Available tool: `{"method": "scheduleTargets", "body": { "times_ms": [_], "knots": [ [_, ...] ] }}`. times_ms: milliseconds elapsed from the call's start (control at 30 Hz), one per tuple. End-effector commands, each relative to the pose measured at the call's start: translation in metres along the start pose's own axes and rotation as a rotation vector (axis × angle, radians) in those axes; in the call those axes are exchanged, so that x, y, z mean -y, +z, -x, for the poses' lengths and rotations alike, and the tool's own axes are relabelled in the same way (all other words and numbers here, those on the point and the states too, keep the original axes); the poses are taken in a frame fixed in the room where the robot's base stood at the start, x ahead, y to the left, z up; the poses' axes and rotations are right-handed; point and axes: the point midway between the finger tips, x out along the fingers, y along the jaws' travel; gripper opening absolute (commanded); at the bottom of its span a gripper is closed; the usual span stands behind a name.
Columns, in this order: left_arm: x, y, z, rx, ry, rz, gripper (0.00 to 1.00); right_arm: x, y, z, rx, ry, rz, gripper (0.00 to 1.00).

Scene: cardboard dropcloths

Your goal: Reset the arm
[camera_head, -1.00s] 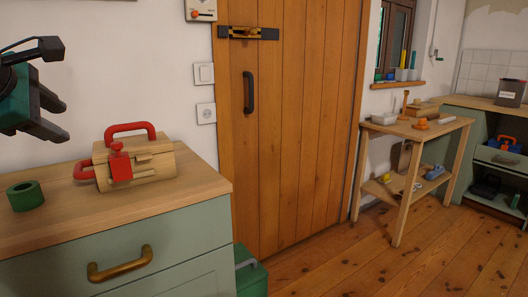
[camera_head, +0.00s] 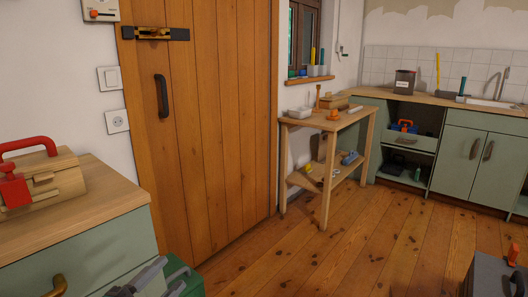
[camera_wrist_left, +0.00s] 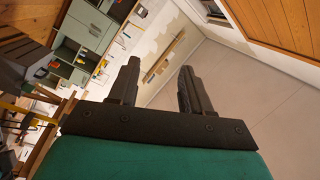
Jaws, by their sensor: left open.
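My left gripper (camera_head: 150,281) shows only in part at the bottom edge of the head view, in front of the sage-green cabinet (camera_head: 95,262). That view is tilted and shows walls and shelves beyond the fingers. My right gripper is not in view.
A wooden toolbox (camera_head: 65,186) with red handles stands on the cabinet at left. A wooden workbench (camera_head: 330,122) stands by the wall. A grey box (camera_head: 492,277) is at lower right. The middle floor is clear.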

Motion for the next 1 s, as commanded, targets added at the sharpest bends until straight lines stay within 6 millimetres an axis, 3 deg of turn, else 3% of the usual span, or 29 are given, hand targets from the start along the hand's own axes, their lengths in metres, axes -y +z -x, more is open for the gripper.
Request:
{"method": "scheduleTargets", "body": {
  "times_ms": [33,200,400,433,500,1000],
  "knots": [
    [-0.03,0.013,0.013,0.111,0.022,0.182,0.48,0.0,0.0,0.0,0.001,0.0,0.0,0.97],
    [-0.117,0.034,0.058,0.427,0.102,0.659,0.48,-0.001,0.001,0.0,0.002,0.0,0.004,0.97],
    [-0.201,0.022,0.113,0.712,0.19,1.075,0.48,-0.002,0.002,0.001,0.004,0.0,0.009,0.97],
    [-0.207,0.018,0.119,0.742,0.2,1.12,0.48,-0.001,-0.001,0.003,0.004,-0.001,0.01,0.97],
    [-0.181,0.012,0.115,0.729,0.19,1.085,0.48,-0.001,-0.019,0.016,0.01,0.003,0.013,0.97],
    [-0.095,-0.019,0.126,0.761,0.155,1.041,0.48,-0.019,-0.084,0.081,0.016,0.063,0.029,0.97]
  ]
}}
